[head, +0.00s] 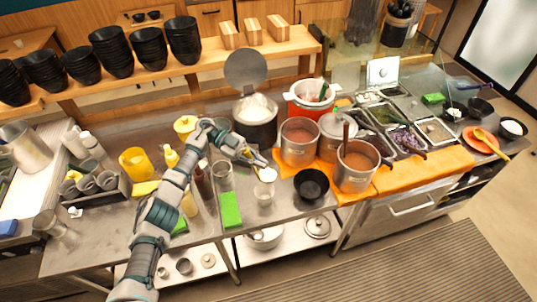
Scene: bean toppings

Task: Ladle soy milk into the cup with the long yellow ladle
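My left gripper (256,160) reaches in over the steel counter, just below the pot of white liquid (256,109), which looks like soy milk. Its fingers are small here and I cannot tell whether they are shut on a handle. A clear cup (264,193) stands on the counter just below the gripper. A small white patch (267,174) shows between the fingertips and the cup; I cannot tell whether it is a filled ladle bowl or the cup's contents. I cannot clearly make out the long yellow ladle. My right gripper is not in view.
A black bowl (311,183) and brown-filled pots (357,166) stand right of the cup. A tall clear glass (222,176) and a green block (231,210) are to its left. Black bowls (184,40) line the back shelf.

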